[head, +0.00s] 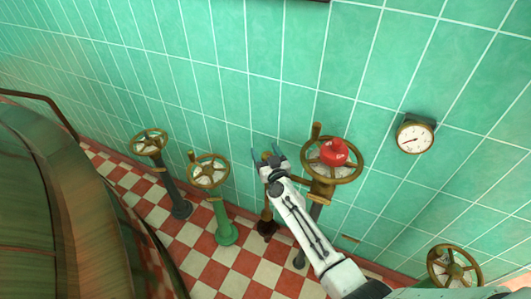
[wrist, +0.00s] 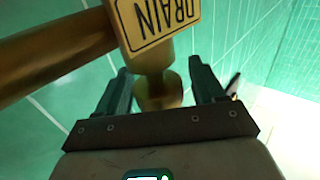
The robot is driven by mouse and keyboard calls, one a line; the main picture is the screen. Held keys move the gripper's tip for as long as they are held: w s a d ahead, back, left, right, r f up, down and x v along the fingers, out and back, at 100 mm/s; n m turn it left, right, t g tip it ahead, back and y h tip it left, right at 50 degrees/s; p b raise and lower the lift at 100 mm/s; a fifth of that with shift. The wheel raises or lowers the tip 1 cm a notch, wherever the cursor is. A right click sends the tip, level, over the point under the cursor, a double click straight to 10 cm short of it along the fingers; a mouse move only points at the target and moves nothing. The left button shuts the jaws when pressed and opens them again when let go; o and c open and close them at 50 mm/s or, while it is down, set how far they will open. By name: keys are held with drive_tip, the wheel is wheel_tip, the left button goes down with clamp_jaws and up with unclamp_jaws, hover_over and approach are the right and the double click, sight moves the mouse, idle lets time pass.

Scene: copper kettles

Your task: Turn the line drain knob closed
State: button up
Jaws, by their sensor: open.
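A yellowish plate marked DRAIN (wrist: 160,22) appears upside down at the top of the wrist view. Below it a brass knob-like piece (wrist: 158,92) sits between the two dark fingers of my gripper (wrist: 158,70). The fingers are apart, with a visible gap on each side of the brass piece. In the head view my gripper (head: 265,154) is near the green tiled wall, left of the handwheel with the red piece. The knob cannot be made out there, behind my gripper and arm.
A thick brass pipe (wrist: 50,52) runs left from the plate. Handwheels stand nearby: one with a red piece (head: 333,172), a green-stand one (head: 208,171) and a dark-stand one (head: 149,142). A gauge (head: 415,136) is on the wall. A large copper kettle (head: 70,215) fills the left.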

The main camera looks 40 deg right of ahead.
drive_tip(key=c, duration=1)
drive_tip(key=shift+o, duration=0.2)
